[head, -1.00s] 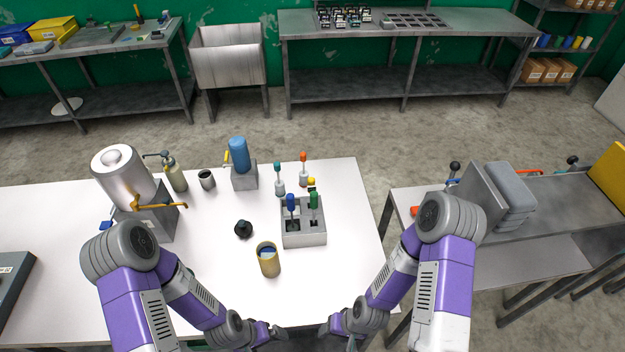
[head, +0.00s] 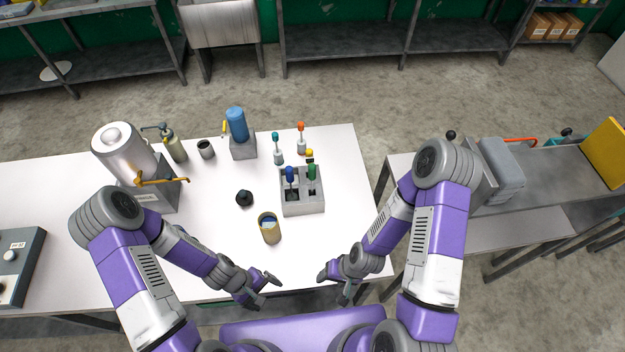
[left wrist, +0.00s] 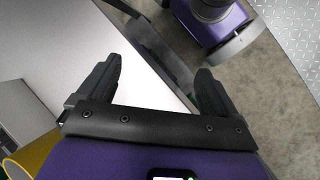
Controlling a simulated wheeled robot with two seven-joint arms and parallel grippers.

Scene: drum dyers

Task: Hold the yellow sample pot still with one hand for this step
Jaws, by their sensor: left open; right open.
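The yellow sample pot (head: 270,231) stands upright on the white table, open at the top with something blue inside. My left gripper (head: 266,290) is open and empty at the table's front edge, below and slightly left of the pot, apart from it. My right gripper (head: 333,284) is open and empty at the front edge, right of the pot and apart from it. In the left wrist view, the left gripper's two fingers (left wrist: 152,92) stand wide apart with nothing between them. A yellow curved thing (left wrist: 38,155) shows at that view's lower left.
A grey holder (head: 303,206) with blue and green handled tools stands right of the pot. A black knob-like thing (head: 244,198) lies left of it. A metal drum (head: 122,150) and a blue cylinder on a block (head: 237,125) stand further back. The table front is clear.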

